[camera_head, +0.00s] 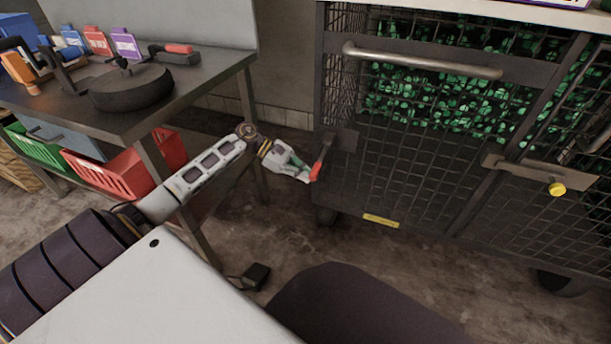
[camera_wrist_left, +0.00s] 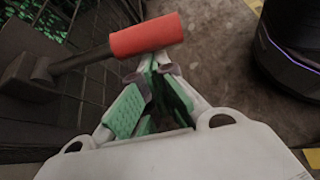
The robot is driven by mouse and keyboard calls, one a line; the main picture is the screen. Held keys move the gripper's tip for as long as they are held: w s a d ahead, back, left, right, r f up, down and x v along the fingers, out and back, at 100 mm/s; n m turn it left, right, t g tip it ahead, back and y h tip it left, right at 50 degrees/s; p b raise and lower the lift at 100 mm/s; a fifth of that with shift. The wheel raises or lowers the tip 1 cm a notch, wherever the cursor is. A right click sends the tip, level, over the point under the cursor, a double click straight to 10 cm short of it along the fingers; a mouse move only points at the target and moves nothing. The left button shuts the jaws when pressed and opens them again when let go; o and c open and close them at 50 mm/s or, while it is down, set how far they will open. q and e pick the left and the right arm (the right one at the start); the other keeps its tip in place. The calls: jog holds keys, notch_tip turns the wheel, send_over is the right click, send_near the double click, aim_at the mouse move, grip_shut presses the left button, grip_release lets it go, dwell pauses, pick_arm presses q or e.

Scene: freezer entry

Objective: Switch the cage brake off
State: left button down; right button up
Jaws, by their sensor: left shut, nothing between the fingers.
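The brake lever (camera_head: 322,157) has a red grip and a dark bracket at the lower left corner of the cage (camera_head: 345,175). In the left wrist view its red grip (camera_wrist_left: 146,37) lies across the picture just beyond my fingertips, on a dark arm running left to the mesh. My left gripper (camera_head: 308,177) is beside the lower end of the red grip in the head view. Its green-padded fingers (camera_wrist_left: 154,68) are shut with nothing between them. The tips are very close to the grip; I cannot tell whether they touch it. My right gripper is not in view.
A dark metal bench (camera_head: 215,75) stands left, with a round lidded pan (camera_head: 131,88) on top and a red crate (camera_head: 105,178) below. The cage has a grey bar handle (camera_head: 425,62) and a yellow-knobbed latch (camera_head: 557,189). Bare floor shows below the cage.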

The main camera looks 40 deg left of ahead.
pick_arm(q)
jog(key=shift+r, duration=0.2)
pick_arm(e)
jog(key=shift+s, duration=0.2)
pick_arm(q)
jog(key=shift+s+r+p, duration=0.1)
jog(key=shift+r+p, duration=0.1)
jog(key=shift+p, duration=0.1)
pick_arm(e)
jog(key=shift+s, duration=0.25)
pick_arm(q)
jog(key=shift+r, duration=0.1)
jog(key=shift+s+r+n+g, duration=0.1)
jog(key=shift+r+n+g, duration=0.05)
jog(key=shift+n+g, duration=0.15)
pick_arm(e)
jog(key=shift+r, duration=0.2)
pick_arm(q)
notch_tip(320, 180, up, 10)
jog(key=w+n+g+h+p, duration=0.1)
jog(key=n+g+p, duration=0.2)
jog(key=p, duration=0.1)
jog(key=shift+n+g, duration=0.4)
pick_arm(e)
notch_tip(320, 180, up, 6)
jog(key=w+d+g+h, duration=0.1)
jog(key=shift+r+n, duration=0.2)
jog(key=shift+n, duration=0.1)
